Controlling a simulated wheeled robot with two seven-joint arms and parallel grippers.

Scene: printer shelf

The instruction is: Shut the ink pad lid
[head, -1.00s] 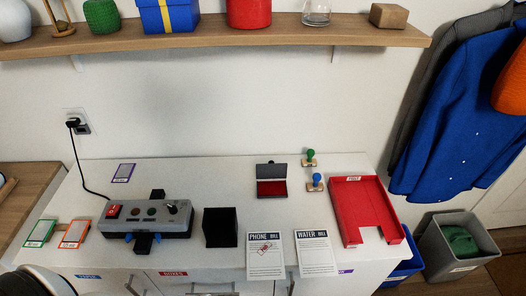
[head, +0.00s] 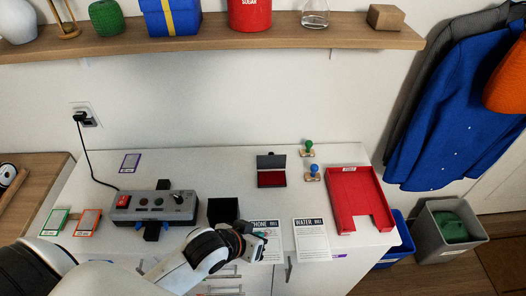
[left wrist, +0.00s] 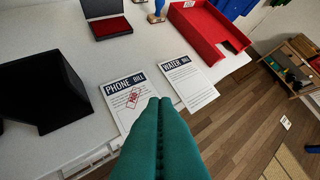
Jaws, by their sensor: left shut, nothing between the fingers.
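The ink pad (head: 271,178) lies on the white cabinet top with its dark lid (head: 271,161) standing up, open, at the back. Its red pad faces up. In the left wrist view the red pad (left wrist: 110,27) and the raised lid (left wrist: 101,7) show at the top left. My left gripper (head: 262,240) is over the phone bill near the front edge, in front of the ink pad and apart from it. In the left wrist view its teal fingers (left wrist: 161,112) are together with nothing between them. My right gripper is in neither view.
A black open box (head: 222,211) stands left of the phone bill (head: 271,255). The water bill (head: 316,240) lies to its right. Two stamps, green (head: 308,148) and blue (head: 313,172), stand right of the ink pad, before a red tray (head: 357,198). A grey device (head: 155,206) sits left.

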